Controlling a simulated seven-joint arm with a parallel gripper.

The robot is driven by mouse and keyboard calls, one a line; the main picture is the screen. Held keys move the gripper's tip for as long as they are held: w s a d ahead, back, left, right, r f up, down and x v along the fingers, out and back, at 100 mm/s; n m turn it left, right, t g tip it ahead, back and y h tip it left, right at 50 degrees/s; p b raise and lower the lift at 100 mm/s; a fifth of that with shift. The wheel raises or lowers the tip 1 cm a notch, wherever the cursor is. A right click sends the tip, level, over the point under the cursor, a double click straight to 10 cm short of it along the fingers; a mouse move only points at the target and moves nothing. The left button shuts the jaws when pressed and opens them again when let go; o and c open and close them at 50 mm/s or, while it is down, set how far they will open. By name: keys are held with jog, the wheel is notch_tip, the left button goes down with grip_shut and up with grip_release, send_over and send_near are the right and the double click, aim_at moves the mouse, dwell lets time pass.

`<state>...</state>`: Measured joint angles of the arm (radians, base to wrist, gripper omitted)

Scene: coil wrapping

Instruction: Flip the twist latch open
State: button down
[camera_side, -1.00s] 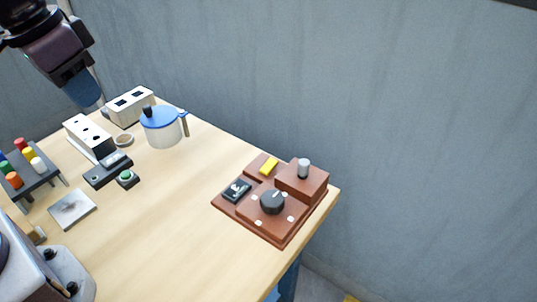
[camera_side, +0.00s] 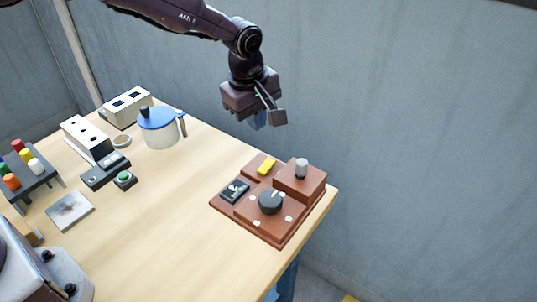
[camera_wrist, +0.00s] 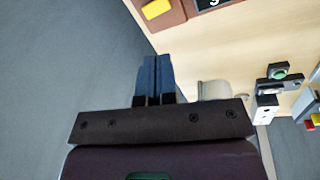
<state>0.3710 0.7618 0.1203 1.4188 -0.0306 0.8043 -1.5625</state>
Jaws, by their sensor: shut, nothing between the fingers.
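A brown board (camera_side: 283,233) sits at the right end of the table. It carries a black plate with a pale metal piece (camera_side: 235,190), a round black knob (camera_side: 270,201), a yellow block (camera_side: 266,167) and a grey cylinder (camera_side: 301,168) on a raised block. I cannot tell for sure which is the twist latch; the black plate's small piece looks most like one. My gripper (camera_side: 258,121) is above and behind the board, apart from it. In the wrist view its blue fingers (camera_wrist: 155,62) are together and empty. The board's yellow block (camera_wrist: 156,9) shows at the top edge, the black plate (camera_wrist: 207,4) partly cut off.
A white pot with a blue lid (camera_side: 160,127) stands left of the board. Further left are white boxes (camera_side: 127,107), a green button (camera_side: 124,178), a rack of coloured pegs (camera_side: 37,178) and a metal plate (camera_side: 70,211). The table between is clear. A grey wall is behind.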

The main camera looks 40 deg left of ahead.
aim_at(266, 167)
jog(key=shift+w+d+r+n, duration=0.1)
jog(key=shift+w+r+n, duration=0.2)
jog(key=shift+n, duration=0.5)
jog(key=shift+w+d+r+n, duration=0.15)
jog(key=shift+r+n, duration=0.1)
jog(key=shift+n, duration=0.55)
jog(key=shift+a, duration=0.15)
jog(key=w+f, duration=0.1)
jog(key=f, duration=0.3)
jog(key=w+f, duration=0.1)
jog(key=f, duration=0.4)
jog(key=w+f, duration=0.1)
jog(key=f, duration=0.3)
jog(key=shift+f, duration=0.4)
jog(key=shift+w+f, duration=0.1)
jog(key=shift+f, duration=0.15)
jog(key=shift+s+r, duration=0.1)
jog(key=shift+s, duration=0.8)
